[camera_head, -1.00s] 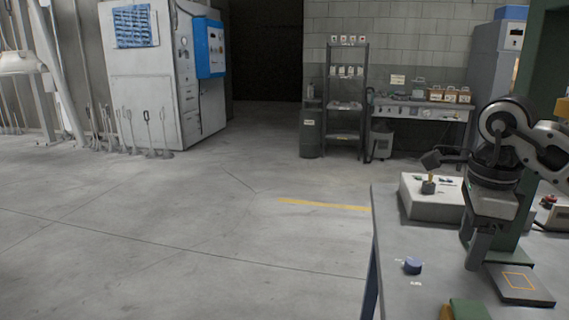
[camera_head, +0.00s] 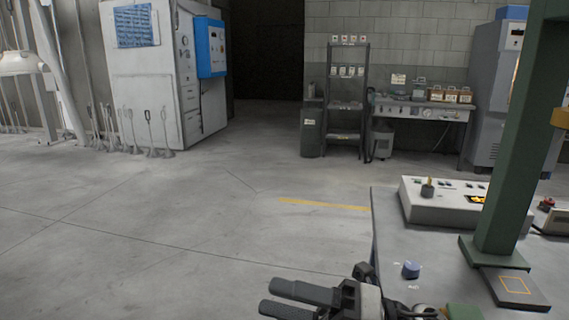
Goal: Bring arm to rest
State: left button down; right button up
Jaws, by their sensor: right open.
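My right gripper (camera_head: 272,297) is at the bottom middle of the head view. Its two dark fingers point left, spread apart and holding nothing visible. It is left of the workbench (camera_head: 391,236), with floor behind the fingertips. Most of my right arm is cut off by the bottom edge. My left gripper is not in view.
A shelf (camera_head: 346,100) and white cabinet (camera_head: 150,90) stand far back. Open floor lies left.

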jog(key=w+d+f+m+t+h, duration=0.1)
jog(key=d+f+m+t+h, duration=0.15)
jog(key=m+t, duration=0.4)
jog(key=w+d+f+m+t+h+p, duration=0.15)
jog(key=m+t+h, duration=0.25)
jog(key=m, duration=0.6)
jog(key=w+d+f+m+t+h+b, duration=0.1)
jog(key=d+f+m+t+h, duration=0.2)
jog(key=m+t, duration=0.4)
jog(key=s+d+f+m+g+h, duration=0.3)
jog(key=s+f+m, duration=0.3)
jog(key=f, duration=0.3)
jog(key=s+d+f+m+g+h+p, duration=0.1)
jog(key=s+d+f+m+g+h, duration=0.2)
jog(key=f, duration=0.6)
jog(key=s+m+g+h, duration=0.2)
jog(key=s+m, duration=0.1)
jog(key=m, duration=0.1)
jog(key=shift+s+d+f, duration=0.15)
jog(key=shift+d+f, duration=0.05)
jog(key=shift+d, duration=0.1)
jog(key=shift+m, duration=0.25)
